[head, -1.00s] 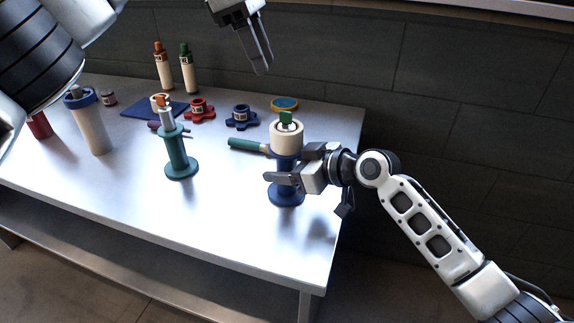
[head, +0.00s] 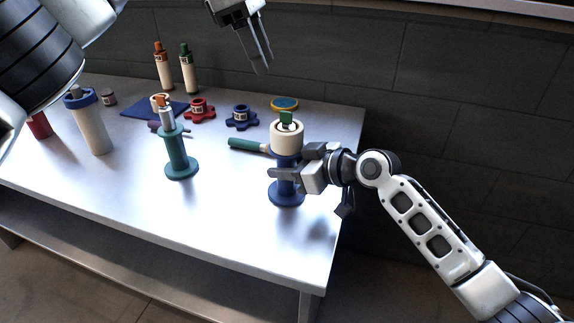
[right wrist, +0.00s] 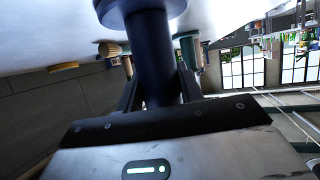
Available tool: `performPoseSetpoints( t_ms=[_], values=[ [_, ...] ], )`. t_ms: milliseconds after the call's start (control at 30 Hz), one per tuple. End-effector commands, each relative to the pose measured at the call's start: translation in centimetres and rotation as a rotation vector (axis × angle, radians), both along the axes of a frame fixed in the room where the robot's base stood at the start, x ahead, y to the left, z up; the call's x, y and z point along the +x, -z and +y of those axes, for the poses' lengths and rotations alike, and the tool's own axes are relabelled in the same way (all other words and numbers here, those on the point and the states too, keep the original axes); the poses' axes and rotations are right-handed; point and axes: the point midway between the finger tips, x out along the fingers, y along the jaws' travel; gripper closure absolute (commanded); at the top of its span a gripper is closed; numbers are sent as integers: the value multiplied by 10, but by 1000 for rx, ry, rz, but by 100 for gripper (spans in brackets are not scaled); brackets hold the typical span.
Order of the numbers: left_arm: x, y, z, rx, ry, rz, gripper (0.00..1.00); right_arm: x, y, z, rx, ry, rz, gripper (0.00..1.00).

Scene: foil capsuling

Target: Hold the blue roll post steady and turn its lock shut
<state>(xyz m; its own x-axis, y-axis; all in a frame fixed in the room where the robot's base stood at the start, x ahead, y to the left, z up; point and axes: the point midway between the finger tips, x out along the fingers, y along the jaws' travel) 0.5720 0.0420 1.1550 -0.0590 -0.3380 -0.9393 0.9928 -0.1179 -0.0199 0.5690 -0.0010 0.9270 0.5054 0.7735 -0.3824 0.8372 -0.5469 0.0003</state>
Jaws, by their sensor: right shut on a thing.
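The blue roll post (head: 287,193) stands upright near the table's right end, with a cream roll (head: 286,138) on it. A green lock piece (head: 286,118) shows on top of the roll. My right gripper (head: 284,166) comes in from the right and is shut on the blue post below the roll. In the right wrist view the post (right wrist: 153,60) is between the two fingers. My left gripper (head: 264,70) hangs high above and behind the post, fingers down with a narrow gap between them, empty.
A teal post (head: 179,153) stands left of the blue one. A green-handled tool (head: 246,145) lies close by. Behind are a red knob (head: 199,109), a blue knob (head: 241,116) and a yellow-rimmed disc (head: 285,103). A blue-topped cream roll (head: 92,125) stands at left. The front middle is clear.

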Motion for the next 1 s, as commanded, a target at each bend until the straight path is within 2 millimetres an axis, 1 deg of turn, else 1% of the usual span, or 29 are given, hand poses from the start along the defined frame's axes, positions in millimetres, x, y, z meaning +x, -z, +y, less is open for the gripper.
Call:
performPoseSetpoints(
  t_ms=[267,300,367,400,433,467,567,667,733,800,900,1000],
  values=[
    [0,0,0,0,0,0,64,0,1,0,-1,0,2,100],
    [0,0,0,0,0,0,69,0,1,0,-1,0,2,100],
    [0,1,-1,-3,2,-3,86,0,1,0,-1,0,2,100],
    [1,3,-3,-12,8,-9,97,0,1,0,-1,0,2,100],
    [2,5,-5,-21,14,-17,100,0,1,0,-1,0,2,100],
    [3,8,-9,-36,23,-27,100,0,1,0,-1,0,2,100],
    [9,23,-30,-120,72,-88,100,0,1,0,-1,0,2,100],
    [13,41,-61,-256,134,-178,100,0,1,0,-1,0,2,100],
    [11,52,-86,-376,174,-249,100,0,1,0,-1,0,2,100],
    [6,59,-109,-501,198,-318,100,0,1,0,-1,0,2,100],
    [-7,64,-137,-679,206,-408,100,0,1,0,-1,0,2,100],
    [-22,62,-156,-851,177,-490,100,0,1,0,-1,1,2,100]
  ],
)
